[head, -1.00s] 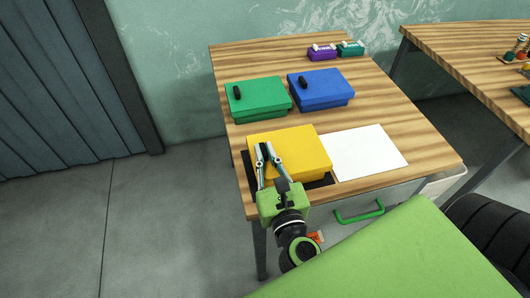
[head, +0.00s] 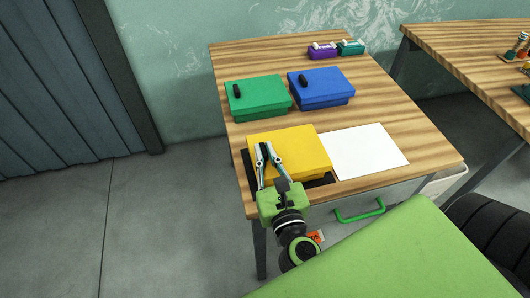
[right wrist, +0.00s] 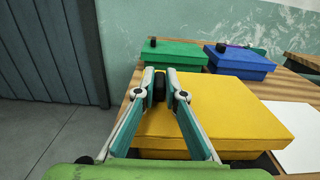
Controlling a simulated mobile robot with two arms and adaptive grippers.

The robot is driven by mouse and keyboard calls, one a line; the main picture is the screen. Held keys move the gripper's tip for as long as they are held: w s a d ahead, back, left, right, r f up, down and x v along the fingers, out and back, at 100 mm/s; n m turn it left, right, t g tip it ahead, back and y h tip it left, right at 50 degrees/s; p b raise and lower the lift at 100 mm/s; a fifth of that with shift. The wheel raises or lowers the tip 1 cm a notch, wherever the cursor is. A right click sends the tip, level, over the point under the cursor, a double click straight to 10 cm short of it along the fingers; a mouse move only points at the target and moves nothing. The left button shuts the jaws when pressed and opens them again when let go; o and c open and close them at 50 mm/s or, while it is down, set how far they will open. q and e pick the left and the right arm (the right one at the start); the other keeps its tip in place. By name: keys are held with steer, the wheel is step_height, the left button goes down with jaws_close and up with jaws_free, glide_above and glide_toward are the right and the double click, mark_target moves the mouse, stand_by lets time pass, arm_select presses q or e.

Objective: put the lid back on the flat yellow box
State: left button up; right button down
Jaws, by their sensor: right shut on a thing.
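The flat yellow box with its yellow lid (head: 305,150) is at the near left of the table, over a dark mat (head: 320,182). The lid covers the box from above in both views; I cannot tell if it is fully seated. My right gripper (head: 264,150) is over the lid's left part. In the right wrist view it is shut on the lid's black knob (right wrist: 159,86), one finger on each side. The lid's yellow top (right wrist: 225,110) stretches away to the right there. My left gripper is not in view.
A white sheet (head: 365,150) lies right of the yellow box. A green box (head: 262,101) and a blue box (head: 325,91), both with black knobs, stand behind. Small purple (head: 322,54) and teal (head: 351,49) boxes are at the far end. A green handle (head: 360,211) shows below the front edge.

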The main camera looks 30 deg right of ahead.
steer(key=c, duration=2)
jaws_free()
steer(key=shift+s, duration=0.15)
steer(key=v, duration=1.1)
steer(key=shift+s+a, duration=0.2)
steer(key=shift+s, duration=0.2)
